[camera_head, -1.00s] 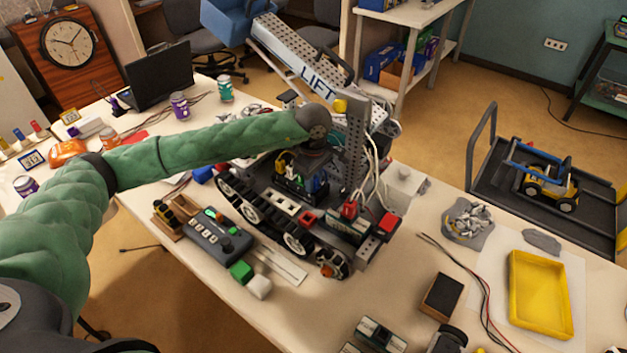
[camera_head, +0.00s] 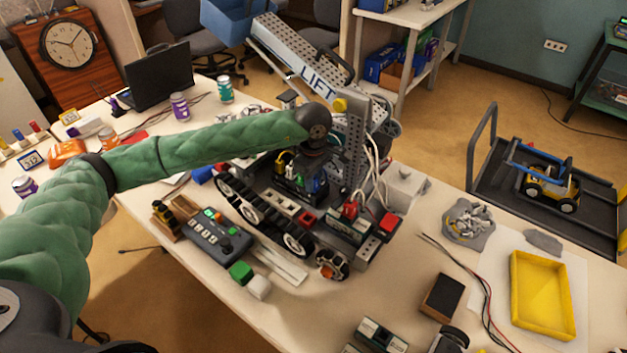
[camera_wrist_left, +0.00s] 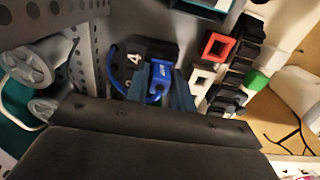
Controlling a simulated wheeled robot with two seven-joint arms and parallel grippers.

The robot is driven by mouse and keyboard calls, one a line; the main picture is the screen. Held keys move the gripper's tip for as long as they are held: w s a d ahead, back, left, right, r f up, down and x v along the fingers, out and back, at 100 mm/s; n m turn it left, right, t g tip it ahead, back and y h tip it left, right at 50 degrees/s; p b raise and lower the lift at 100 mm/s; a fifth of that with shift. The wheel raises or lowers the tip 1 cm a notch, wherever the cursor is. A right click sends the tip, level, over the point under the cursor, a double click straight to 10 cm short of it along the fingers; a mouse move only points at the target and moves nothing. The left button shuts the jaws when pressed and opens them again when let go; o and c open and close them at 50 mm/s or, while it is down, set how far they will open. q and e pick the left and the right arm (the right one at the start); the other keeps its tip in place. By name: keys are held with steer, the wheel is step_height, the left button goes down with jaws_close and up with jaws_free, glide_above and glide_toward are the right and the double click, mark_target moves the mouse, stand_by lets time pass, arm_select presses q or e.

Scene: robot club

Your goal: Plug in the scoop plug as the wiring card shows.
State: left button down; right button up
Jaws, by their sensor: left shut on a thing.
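My left gripper (camera_head: 303,188) is down among the electronics of the tracked robot (camera_head: 250,212) with the LIFT arm. In the left wrist view its fingers (camera_wrist_left: 162,85) are shut on a blue plug (camera_wrist_left: 160,75). A blue cable runs from the plug. The plug is at a dark block (camera_wrist_left: 143,50) marked with a white 4, close to or touching it. I cannot tell whether it is seated. Part of the block is hidden by the fingers. I cannot make out a readable wiring card. My right gripper is not in view.
A grey control box (camera_head: 215,240) with lit buttons lies in front of the tracked robot. A yellow tray (camera_head: 542,300) and a black-and-brown block (camera_head: 441,297) lie to the right. Pale cables (camera_head: 378,175) hang beside the upright metal mast (camera_head: 354,140).

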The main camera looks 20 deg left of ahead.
arm_select(q)
steer(key=shift+s+f, duration=0.1)
steer(key=shift+f, duration=0.05)
steer(key=c, duration=1.1)
jaws_free()
steer(key=shift+r+p, duration=0.55)
steer(key=shift+r, duration=2.55)
